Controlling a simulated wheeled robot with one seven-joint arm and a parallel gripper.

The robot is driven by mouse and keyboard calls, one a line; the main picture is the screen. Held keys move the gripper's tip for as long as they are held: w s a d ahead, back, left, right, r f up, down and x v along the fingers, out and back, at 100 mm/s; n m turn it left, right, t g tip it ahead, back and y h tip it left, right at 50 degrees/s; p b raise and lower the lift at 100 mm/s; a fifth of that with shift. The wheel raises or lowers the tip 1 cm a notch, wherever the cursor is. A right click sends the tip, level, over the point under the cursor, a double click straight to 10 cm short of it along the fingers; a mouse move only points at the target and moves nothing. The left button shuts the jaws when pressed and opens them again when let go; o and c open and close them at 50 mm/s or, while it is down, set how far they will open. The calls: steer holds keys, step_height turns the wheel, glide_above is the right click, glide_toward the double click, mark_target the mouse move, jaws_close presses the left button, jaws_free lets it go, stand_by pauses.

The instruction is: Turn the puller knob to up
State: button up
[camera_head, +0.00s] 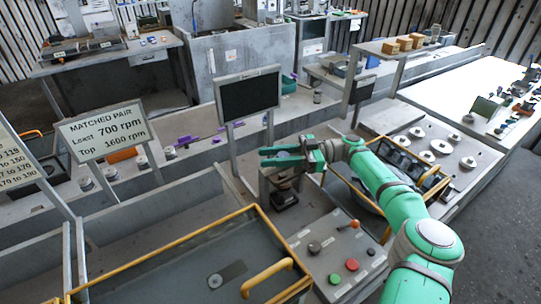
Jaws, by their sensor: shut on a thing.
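My gripper (281,157) has green fingers that point left, above a small dark device (284,196) on the bench. The fingers are closed around a small grey part that shows between them, which looks like the puller knob (287,156). The fingers hide most of it, so its turned position cannot be told. Below and to the right, a control panel carries a dark grey knob (314,247), a red button (352,264), a green button (334,279) and a lever with an orange ball (355,224). The panel labels are too small to read.
A yellow-railed tray (165,285) fills the front left. A dark screen (250,96) on posts stands close behind my gripper. Another yellow-railed bin lies partly behind my arm. A low wall borders the bench.

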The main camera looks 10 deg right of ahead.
steer(key=shift+s+a+f+n+g, duration=0.1)
steer(key=shift+s+n+g, duration=0.15)
steer(key=shift+n+g, duration=0.55)
steer(key=shift+s+n+g, duration=0.2)
steer(key=shift+n+g, duration=0.2)
steer(key=shift+g, duration=0.7)
steer(key=shift+s+n+g+h, duration=0.15)
steer(key=shift+n+g+h, duration=0.2)
steer(key=shift+g, duration=0.25)
steer(key=shift+r, duration=0.2)
steer(key=o, duration=1.1)
steer(key=shift+c, duration=0.2)
